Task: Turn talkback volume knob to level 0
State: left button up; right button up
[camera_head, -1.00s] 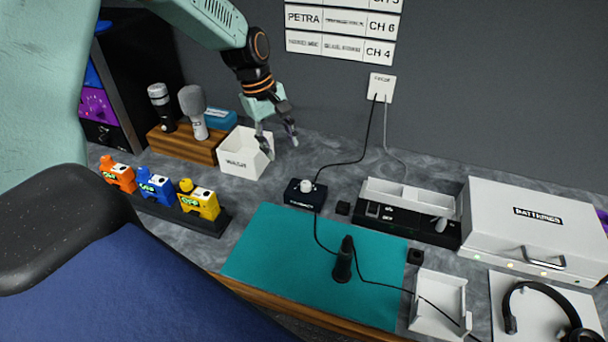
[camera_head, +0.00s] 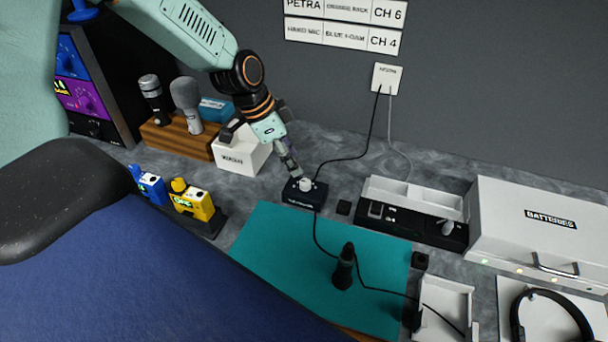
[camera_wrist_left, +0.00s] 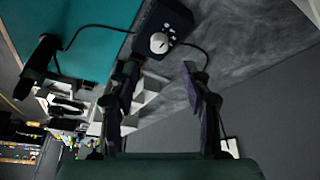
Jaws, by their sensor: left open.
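The talkback box (camera_head: 301,198) is a small dark box with a white round knob (camera_head: 306,184) on top, standing behind the teal mat. In the left wrist view the box (camera_wrist_left: 176,14) and its white knob (camera_wrist_left: 159,42) show at the top, beyond the fingertips. My left gripper (camera_head: 292,172) is just behind and left of the knob, tilted down toward it. In the left wrist view its two fingers (camera_wrist_left: 160,72) are apart with nothing between them. Whether a fingertip touches the box cannot be told. My right gripper is not in view.
A white bin (camera_head: 240,160) stands left of my left gripper. A cable (camera_head: 352,161) runs from the box to the wall plate (camera_head: 386,78). The teal mat (camera_head: 270,250) lies in front, with a dark upright microphone (camera_head: 344,268). A charger (camera_head: 400,222) stands right.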

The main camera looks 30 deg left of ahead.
aim_at(305, 182)
pick_arm(q)
jog(key=shift+s+d+f+m+b, duration=0.15)
jog(key=shift+f+m+b, duration=0.15)
jog(key=shift+f+b, duration=0.2)
jog(key=b+x, duration=0.1)
jog(key=x, duration=0.1)
jog(key=b+x, duration=0.2)
jog(key=x, duration=0.1)
jog(key=shift+w+f, duration=0.25)
jog(key=shift+w, duration=0.05)
jog(key=shift+d+f+b, duration=0.15)
jog(key=shift+f+b, duration=0.3)
jog(key=shift+b, duration=0.15)
jog(key=shift+w+d, duration=0.1)
jog(key=shift+w, duration=0.05)
jog(key=shift+c, duration=0.2)
grip_shut()
